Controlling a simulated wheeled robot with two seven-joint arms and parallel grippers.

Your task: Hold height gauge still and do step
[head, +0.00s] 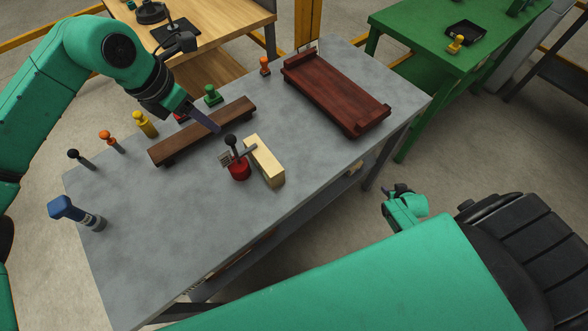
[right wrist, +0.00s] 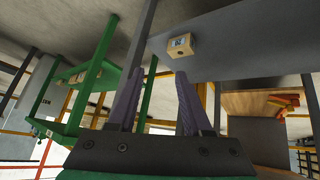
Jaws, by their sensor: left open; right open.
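A red-based tool with a black ball knob and a small pale plate at its side (head: 238,168), probably the height gauge, stands on the grey table (head: 130,230). A cream block (head: 264,160) lies right beside it. My left gripper (head: 205,119) is over the table, above and left of the red-based tool, near the brown plank; it is open and holds nothing that I can see. My right gripper (head: 393,191) is off the table's front edge, low at the right. Its two fingers (right wrist: 157,105) are apart and empty in the right wrist view.
A long brown plank (head: 188,138) and a dark red tray (head: 340,85) lie on the table. A green table (head: 440,35) is behind. The table front is clear.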

